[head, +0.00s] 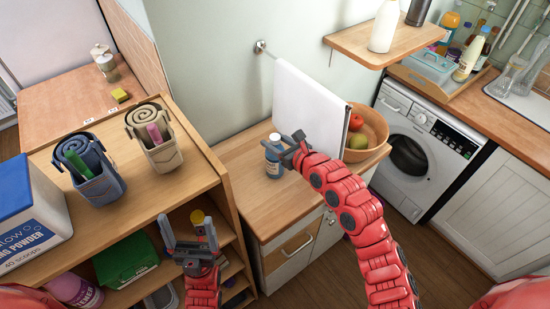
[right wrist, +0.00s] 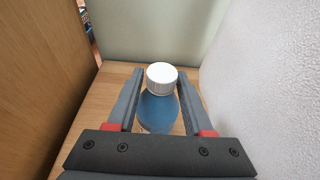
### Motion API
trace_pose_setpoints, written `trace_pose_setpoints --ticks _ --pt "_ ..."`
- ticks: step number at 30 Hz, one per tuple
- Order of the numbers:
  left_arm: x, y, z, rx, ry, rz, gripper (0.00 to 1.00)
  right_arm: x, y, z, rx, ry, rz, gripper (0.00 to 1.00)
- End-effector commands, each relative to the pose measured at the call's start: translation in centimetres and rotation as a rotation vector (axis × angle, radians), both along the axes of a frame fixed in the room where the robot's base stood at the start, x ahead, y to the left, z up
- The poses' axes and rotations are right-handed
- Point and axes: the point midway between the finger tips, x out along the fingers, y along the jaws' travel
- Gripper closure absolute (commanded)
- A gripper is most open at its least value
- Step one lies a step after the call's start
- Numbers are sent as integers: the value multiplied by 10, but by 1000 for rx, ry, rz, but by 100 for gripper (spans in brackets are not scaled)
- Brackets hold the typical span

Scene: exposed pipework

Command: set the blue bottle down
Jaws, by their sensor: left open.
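The blue bottle (head: 273,160) with a white cap is upright over the wooden top of the low cabinet (head: 245,165), near the wall. It also shows in the right wrist view (right wrist: 159,108), between the fingers. My right gripper (head: 287,146) is shut on the bottle from the side, with a finger against each flank. The base is hidden in the right wrist view, and I cannot tell whether it touches the wood. My left gripper (head: 190,240) is open and empty, in front of the shelf unit at the lower left.
A white towel (head: 308,110) hangs from a wall rail right beside the bottle. A wooden bowl (head: 372,130) with fruit stands behind it. The shelf unit's side panel (head: 215,170) rises left of the cabinet. The cabinet top's front part is clear.

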Motion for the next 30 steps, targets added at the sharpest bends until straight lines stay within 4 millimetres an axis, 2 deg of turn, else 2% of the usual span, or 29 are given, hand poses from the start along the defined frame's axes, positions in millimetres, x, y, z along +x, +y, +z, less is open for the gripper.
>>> trace_pose_setpoints --ticks 1,8,30 --pt "0 0 0 0 0 0 11 0 0 0 0 0 0 59" --pt "0 0 0 0 0 0 11 0 0 0 0 1 0 100" --pt "0 0 0 0 0 0 11 0 0 0 0 1 0 100"
